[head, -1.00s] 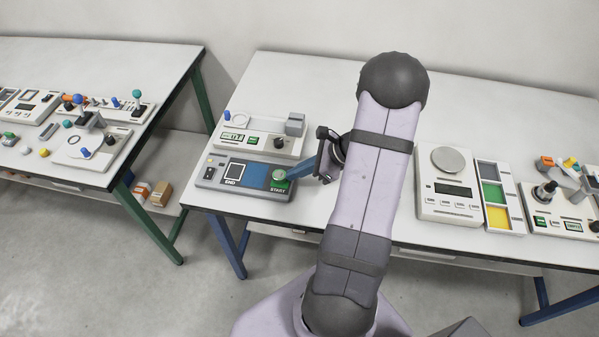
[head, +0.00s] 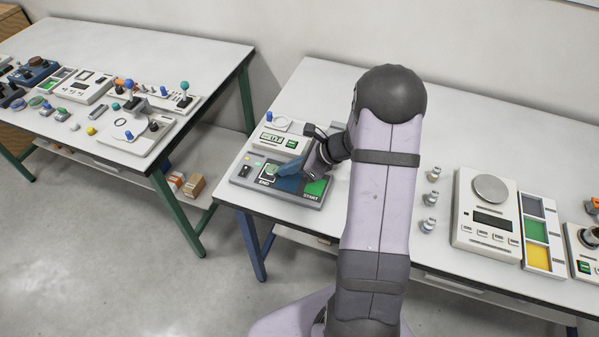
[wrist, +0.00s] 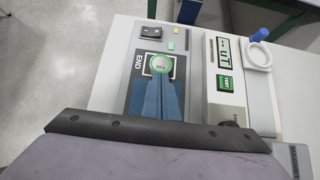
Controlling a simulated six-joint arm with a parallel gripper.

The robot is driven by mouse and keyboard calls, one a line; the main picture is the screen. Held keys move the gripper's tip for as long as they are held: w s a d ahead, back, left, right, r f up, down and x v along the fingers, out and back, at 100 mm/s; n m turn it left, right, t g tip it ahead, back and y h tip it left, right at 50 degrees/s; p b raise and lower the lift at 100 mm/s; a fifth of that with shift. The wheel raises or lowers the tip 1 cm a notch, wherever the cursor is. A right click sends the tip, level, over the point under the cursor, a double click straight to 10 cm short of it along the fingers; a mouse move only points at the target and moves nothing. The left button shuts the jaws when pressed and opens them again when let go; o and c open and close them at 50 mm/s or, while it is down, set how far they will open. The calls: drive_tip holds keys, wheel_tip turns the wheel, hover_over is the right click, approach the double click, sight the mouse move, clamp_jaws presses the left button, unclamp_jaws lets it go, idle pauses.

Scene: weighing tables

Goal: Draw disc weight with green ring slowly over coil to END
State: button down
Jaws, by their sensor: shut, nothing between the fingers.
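The disc weight with the green ring (wrist: 160,64) lies flat inside the white-outlined END square (wrist: 147,72) of the grey panel (wrist: 121,60). It also shows in the head view (head: 271,169). My gripper (wrist: 159,82) is shut, with its blue fingertips right at the disc's near edge; I cannot tell whether they touch it. In the head view my gripper (head: 280,169) reaches in from the right. The blue strip (head: 288,185), probably the coil, runs between END and the green START square (head: 316,187).
A white instrument with a display (wrist: 224,52) and green button stands directly behind the panel. Several small metal weights (head: 431,198), a scale (head: 487,227) and a coloured tray (head: 535,231) stand to the right. Another equipped table (head: 200,62) is at left.

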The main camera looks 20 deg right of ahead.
drive_tip(key=shift+w+a, duration=0.25)
drive_tip(key=shift+s+d, duration=0.1)
drive_tip(key=shift+d, duration=0.05)
drive_tip(key=shift+s+d, duration=1.4)
drive_tip(key=v, duration=1)
drive_tip(key=shift+a, duration=0.1)
drive_tip(key=shift+w, duration=0.1)
